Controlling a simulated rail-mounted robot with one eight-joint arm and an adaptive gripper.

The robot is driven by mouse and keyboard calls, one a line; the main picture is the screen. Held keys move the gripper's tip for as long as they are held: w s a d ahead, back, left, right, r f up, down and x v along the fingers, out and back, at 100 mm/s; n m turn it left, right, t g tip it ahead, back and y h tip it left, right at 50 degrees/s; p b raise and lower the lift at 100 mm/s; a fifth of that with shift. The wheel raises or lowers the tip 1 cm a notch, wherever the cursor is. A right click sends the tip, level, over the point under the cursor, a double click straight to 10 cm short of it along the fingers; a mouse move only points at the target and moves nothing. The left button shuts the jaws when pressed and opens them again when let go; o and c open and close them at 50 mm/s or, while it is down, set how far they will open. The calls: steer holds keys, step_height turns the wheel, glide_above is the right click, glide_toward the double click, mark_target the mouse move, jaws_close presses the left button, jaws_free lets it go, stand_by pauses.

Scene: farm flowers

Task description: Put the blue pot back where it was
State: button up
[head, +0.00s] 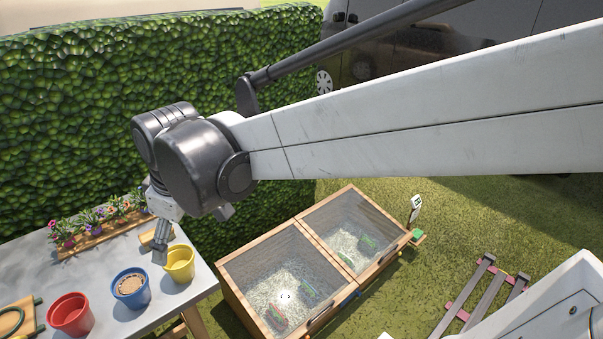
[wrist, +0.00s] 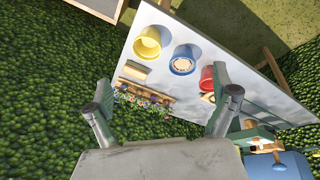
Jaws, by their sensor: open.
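The blue pot (head: 133,300) stands upright on the grey table, between the red and yellow pots, and holds brown soil. In the wrist view the blue pot (wrist: 183,71) shows beyond the fingers, in the upper middle. My gripper (head: 160,252) is above the table's back side, beside the yellow pot in the picture. In the wrist view my gripper (wrist: 165,108) has its two fingers wide apart with nothing between them. No contact with any pot shows.
A yellow pot (head: 179,268) and a red pot (head: 70,318) stand on the table (head: 108,265). A wooden rack (head: 112,232) with several flowers lies along its back, near the hedge (head: 60,100). Two mesh-topped wooden boxes (head: 228,282) stand right of the table.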

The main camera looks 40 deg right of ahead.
steer(key=s+d+m+t, duration=0.1)
steer(key=s+d+m, duration=0.1)
steer(key=s, duration=0.4)
steer(key=s+d+m+t, duration=0.2)
steer(key=s+d+m, duration=0.1)
steer(key=s+m, duration=0.2)
steer(key=shift+s+d+f+m+h, duration=0.3)
steer(key=shift+s+d+f, duration=0.1)
steer(key=shift+s, duration=0.1)
stand_by(0.6)
